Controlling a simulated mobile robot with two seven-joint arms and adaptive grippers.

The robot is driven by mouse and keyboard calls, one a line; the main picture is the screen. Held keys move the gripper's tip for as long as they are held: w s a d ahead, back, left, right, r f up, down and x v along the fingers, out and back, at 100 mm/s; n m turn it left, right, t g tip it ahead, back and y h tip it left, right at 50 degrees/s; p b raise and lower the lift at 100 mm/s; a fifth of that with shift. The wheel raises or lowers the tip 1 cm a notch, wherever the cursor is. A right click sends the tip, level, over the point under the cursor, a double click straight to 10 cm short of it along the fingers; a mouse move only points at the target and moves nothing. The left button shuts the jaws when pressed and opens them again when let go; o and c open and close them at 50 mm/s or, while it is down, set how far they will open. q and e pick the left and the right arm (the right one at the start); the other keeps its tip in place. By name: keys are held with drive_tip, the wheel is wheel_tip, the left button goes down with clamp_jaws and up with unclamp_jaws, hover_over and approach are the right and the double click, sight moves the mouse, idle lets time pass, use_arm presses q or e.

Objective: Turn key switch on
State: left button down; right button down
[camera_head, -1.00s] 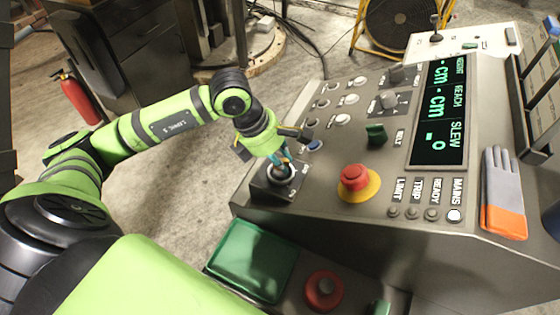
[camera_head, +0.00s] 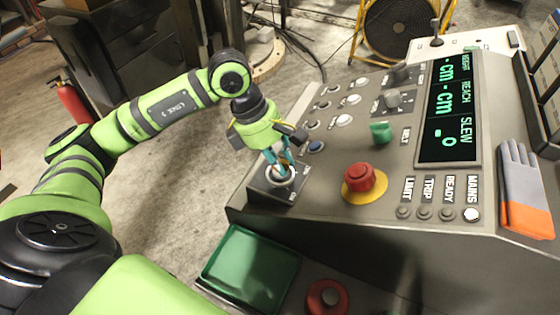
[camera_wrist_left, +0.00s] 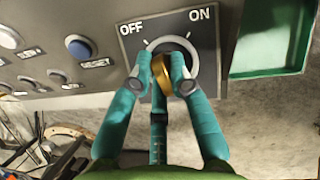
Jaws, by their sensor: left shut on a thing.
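The key switch is a dark square plate (camera_head: 262,194) with a pale round collar at the near left corner of the console. In the left wrist view its plate (camera_wrist_left: 134,47) carries the words OFF at left and ON at right. A brass key (camera_wrist_left: 161,74) stands in the middle of the collar. My left gripper (camera_head: 280,172) reaches down onto the switch. Its two teal fingers are shut on the key, one on each side, and hide part of it. The exact angle of the key is hard to tell. My right gripper is not in view.
A red mushroom button (camera_head: 359,178) on a yellow base and a green knob (camera_head: 381,132) are to the right. A blue RESET button (camera_head: 316,146) sits just behind the gripper. A green tray (camera_head: 250,265) lies below the console's near edge. A glove (camera_head: 522,185) lies far right.

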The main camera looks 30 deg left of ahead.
use_arm(q)
drive_tip(key=shift+w+d+m+g+b, duration=0.1)
drive_tip(key=shift+m+g+b, duration=0.7)
drive_tip(key=shift+m+b, duration=1.4)
drive_tip(key=shift+d+r+m+g+b, duration=0.1)
drive_tip(key=shift+m+g+b, duration=0.45)
drive_tip(key=shift+m+b, duration=0.85)
drive_tip(key=shift+m+g+b, duration=0.55)
drive_tip(key=shift+m+b, duration=0.65)
drive_tip(key=shift+m, duration=0.3)
idle(1.7)
idle(0.7)
drive_tip(key=c, duration=1.1)
unclamp_jaws()
